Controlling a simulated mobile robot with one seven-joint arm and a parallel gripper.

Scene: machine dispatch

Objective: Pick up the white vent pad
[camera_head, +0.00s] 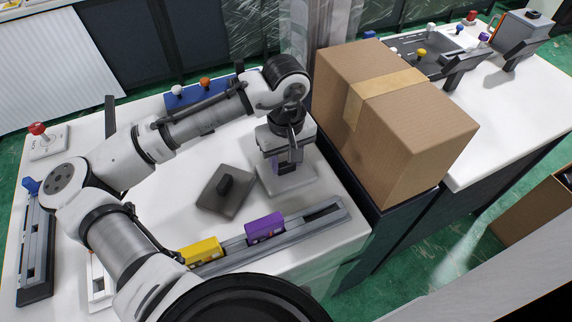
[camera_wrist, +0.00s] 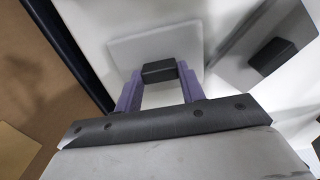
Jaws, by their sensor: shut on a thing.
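The white vent pad (camera_head: 303,181) is a pale square plate with a black block handle, on the white table below my gripper. In the wrist view the pad (camera_wrist: 126,50) lies beyond the fingers, and its handle (camera_wrist: 160,72) sits between the two purple fingertips. My gripper (camera_head: 283,163) points down over the pad and is shut on the handle. Whether the pad touches the table or is slightly above it, I cannot tell. My gripper hides part of the pad in the head view.
A dark grey pad (camera_head: 218,197) with a black handle lies just left of the white one. A grey rail (camera_head: 293,227) with purple (camera_head: 264,227) and yellow (camera_head: 201,251) blocks runs along the front. A large cardboard box (camera_head: 390,125) stands close on the right.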

